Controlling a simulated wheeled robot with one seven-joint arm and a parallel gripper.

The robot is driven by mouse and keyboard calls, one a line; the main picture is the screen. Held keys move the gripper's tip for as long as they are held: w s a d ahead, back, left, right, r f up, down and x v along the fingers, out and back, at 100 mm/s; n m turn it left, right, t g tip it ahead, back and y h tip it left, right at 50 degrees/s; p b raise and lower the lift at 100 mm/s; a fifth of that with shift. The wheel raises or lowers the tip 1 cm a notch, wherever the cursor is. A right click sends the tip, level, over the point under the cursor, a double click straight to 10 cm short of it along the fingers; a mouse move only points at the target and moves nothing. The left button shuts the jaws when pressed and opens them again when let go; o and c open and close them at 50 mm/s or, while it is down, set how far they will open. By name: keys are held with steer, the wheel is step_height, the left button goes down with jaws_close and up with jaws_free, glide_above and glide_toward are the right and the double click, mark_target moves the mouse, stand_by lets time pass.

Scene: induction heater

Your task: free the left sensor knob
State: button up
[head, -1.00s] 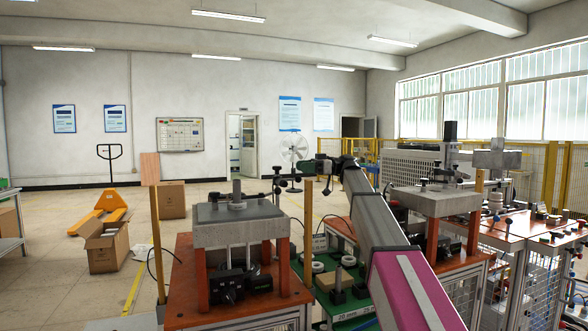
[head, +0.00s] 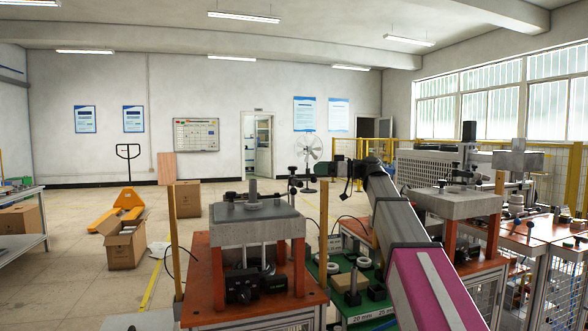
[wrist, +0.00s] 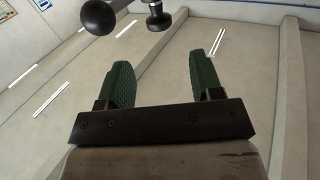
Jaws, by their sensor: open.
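The black sensor stand with round knobs (head: 293,180) rises beside the left press in the head view. Which small part is the left sensor knob is hard to tell at this size. My gripper (head: 336,168) is just right of the stand, with a small gap in the picture. In the wrist view my gripper (wrist: 160,76) has its two green fingers apart with nothing between them. Two black knobs show beyond the fingertips at the top: a round ball knob (wrist: 98,17) at left and a smaller flared knob (wrist: 158,20) to its right.
The left press (head: 248,226) stands on an orange-topped table, with a wooden post (head: 323,225) at its right. A second press (head: 450,203) stands to the right, beyond my arm. Cardboard boxes (head: 124,245) and a yellow pallet truck (head: 125,203) are on the floor at left.

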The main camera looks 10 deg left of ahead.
mark_target(293, 167)
steer(key=a, duration=1)
steer(key=shift+w+a, duration=0.2)
steer(key=shift+w, duration=0.2)
steer(key=c, duration=0.9)
